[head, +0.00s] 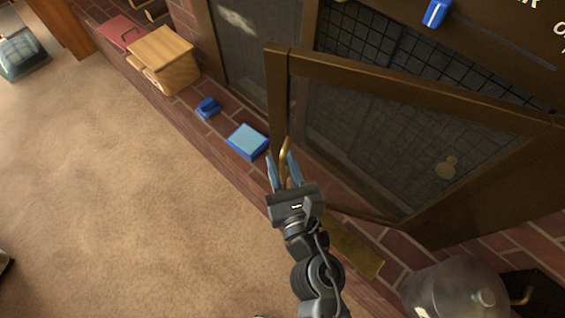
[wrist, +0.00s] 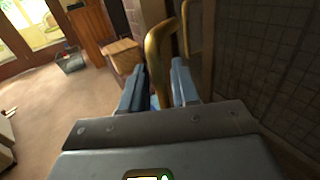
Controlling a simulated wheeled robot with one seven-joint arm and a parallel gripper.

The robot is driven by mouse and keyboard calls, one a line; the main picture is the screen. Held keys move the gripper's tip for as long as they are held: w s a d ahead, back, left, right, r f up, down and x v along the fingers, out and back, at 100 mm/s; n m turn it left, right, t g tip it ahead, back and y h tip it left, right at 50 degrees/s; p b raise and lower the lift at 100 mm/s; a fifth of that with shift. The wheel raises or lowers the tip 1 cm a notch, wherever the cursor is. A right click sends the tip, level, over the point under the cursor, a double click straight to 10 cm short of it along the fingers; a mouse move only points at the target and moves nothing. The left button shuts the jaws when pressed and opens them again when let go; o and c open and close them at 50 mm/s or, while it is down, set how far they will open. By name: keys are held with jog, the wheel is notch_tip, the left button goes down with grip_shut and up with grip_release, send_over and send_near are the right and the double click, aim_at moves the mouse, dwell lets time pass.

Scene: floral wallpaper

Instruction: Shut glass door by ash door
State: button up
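The glass door (head: 370,140), with a dark brown frame and a mesh-like pane, stands swung open from the fireplace, out over the brick hearth. Its curved brass handle (head: 286,150) is on the free-edge side; it also shows large in the wrist view (wrist: 156,50). My gripper (head: 282,158) is at this handle, with its blue fingers apart on either side of it. In the wrist view the fingers (wrist: 158,84) also stand apart, with the handle between or just beyond them; contact cannot be told. A flat brass plate (head: 355,248), possibly the ash door, lies in the hearth below the glass door.
A second glass panel (head: 240,50) is at the left of the fireplace. A light blue box (head: 247,141), a small blue object (head: 207,107) and a wooden box (head: 162,60) sit on the hearth. A glass jar (head: 455,290) stands at the lower right. The carpet at left is mostly clear.

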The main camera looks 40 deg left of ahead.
grip_shut()
dwell(0.3)
jog(key=shift+w+a+b, duration=0.2)
jog(key=shift+w+b, duration=0.1)
jog(key=shift+w, duration=0.05)
jog(key=w+a+m+t+h+b, duration=0.3)
jog(key=w+m+t+h+b, duration=0.2)
jog(key=w, duration=1)
jog(key=shift+a+h+b, duration=0.15)
jog(key=shift+h+b, duration=0.25)
jog(key=shift+h, duration=0.3)
jog(key=shift+o, duration=0.6)
grip_release()
